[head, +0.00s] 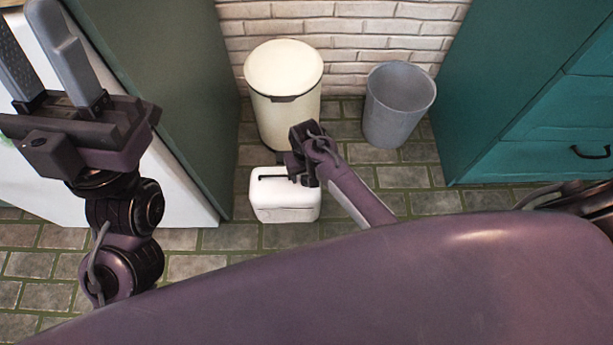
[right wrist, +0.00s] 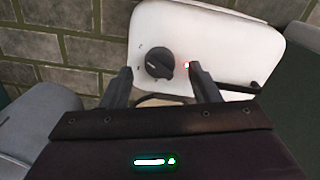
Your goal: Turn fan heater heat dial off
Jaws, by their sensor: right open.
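The fan heater (head: 284,208) is a small white box on the floor, with a dark slot or handle on its top. In the right wrist view the heater (right wrist: 225,40) shows its white face with a round black heat dial (right wrist: 159,64) and a lit red light beside it. My right gripper (head: 300,174) is over the heater's top. In the right wrist view its two fingers (right wrist: 160,78) are open, with the dial between their tips in the picture; I see no contact. The head view hides the dial. My left gripper (head: 47,55) is raised at the upper left, open and empty.
A cream bin (head: 284,75) stands right behind the heater, and a grey bin (head: 398,105) is to its right by the brick wall. A green cabinet side (head: 185,90) is on the left, teal drawers (head: 540,120) on the right. The tiled floor in front is clear.

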